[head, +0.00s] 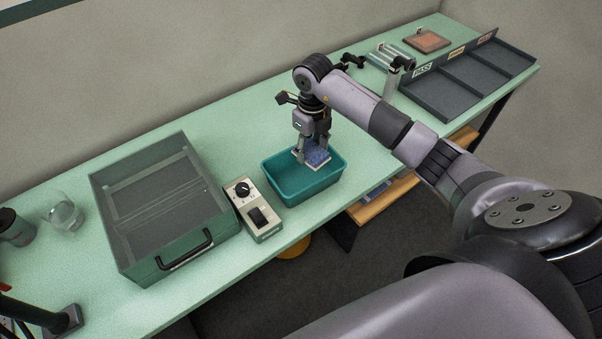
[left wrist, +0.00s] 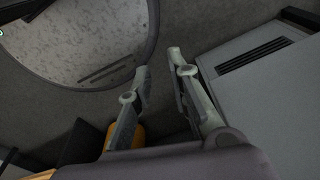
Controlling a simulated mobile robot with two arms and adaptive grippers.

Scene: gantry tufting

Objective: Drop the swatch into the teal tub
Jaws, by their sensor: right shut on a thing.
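The teal tub (head: 300,192) stands on the green bench near its front edge, in the middle of the head view. My right gripper (head: 312,158) points down over the tub, shut on a blue patterned swatch (head: 318,154). The swatch is over the back part of the tub's opening. I cannot tell how high above the tub floor it is. The tub floor that shows is bare. My left gripper (left wrist: 160,70) shows in the left wrist view, its fingers apart with nothing between them, away from the bench top.
A control box (head: 256,208) with a knob and switch stands just left of the tub. Beyond it is a large green case (head: 190,262) with a handle. A dark sorting tray (head: 432,104) with compartments lies at right. A glass (head: 64,215) stands at far left.

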